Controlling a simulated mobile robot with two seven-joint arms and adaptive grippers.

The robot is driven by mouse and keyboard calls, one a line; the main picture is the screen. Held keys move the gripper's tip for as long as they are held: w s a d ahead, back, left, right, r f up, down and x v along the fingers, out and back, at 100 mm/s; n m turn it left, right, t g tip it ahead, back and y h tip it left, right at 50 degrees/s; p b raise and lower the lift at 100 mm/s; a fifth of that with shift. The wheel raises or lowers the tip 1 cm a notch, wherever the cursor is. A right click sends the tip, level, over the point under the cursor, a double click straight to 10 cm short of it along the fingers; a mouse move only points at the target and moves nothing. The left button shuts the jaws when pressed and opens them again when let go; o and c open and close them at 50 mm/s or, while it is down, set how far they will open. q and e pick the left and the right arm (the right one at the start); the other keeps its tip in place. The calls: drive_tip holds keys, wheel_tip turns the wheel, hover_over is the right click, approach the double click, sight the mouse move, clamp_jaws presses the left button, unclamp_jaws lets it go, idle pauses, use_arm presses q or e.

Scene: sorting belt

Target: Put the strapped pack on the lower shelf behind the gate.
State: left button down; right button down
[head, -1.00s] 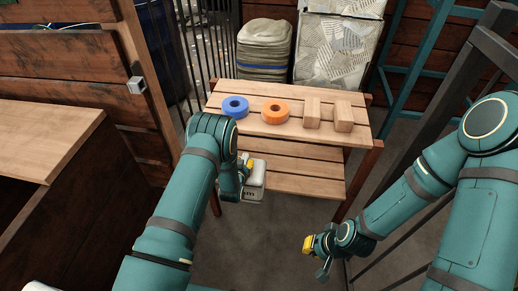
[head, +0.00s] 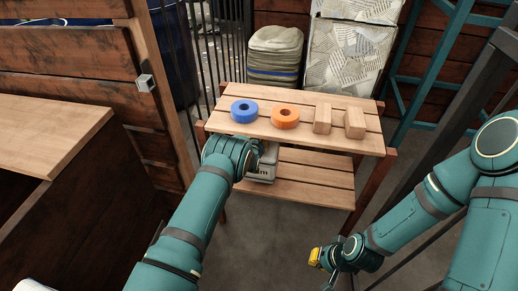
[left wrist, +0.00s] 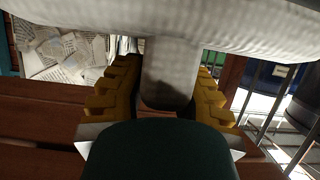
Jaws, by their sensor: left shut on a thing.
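The pack (head: 266,163) is pale grey-white, partly hidden by my left wrist in the head view. It is at the left end of the slatted lower shelf (head: 315,190), under the upper shelf's front edge; I cannot tell if it rests on the slats. In the left wrist view the pack (left wrist: 230,25) spans the top. My left gripper (left wrist: 165,78) has its yellow fingers shut on the pack's narrow part between them. My right gripper (head: 322,266) hangs empty, low in front of the rack's right side; its finger opening is unclear.
The upper shelf (head: 285,141) holds a blue ring (head: 244,110), an orange ring (head: 285,116) and two wooden blocks (head: 322,118). Plank panelling with a grey latch box (head: 145,83) stands left. Dark bars (head: 233,50) stand behind. The lower shelf's middle and right are clear.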

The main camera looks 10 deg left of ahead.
use_arm(q)
drive_tip(key=shift+w+f, duration=0.1)
drive_tip(key=shift+w, duration=0.15)
drive_tip(key=shift+f+b, duration=0.55)
drive_tip(key=shift+f, duration=1.05)
drive_tip(key=c, duration=0.9)
unclamp_jaws()
drive_tip(key=shift+s+f, duration=0.1)
drive_tip(key=shift+f, duration=0.05)
drive_tip(key=shift+o, duration=0.2)
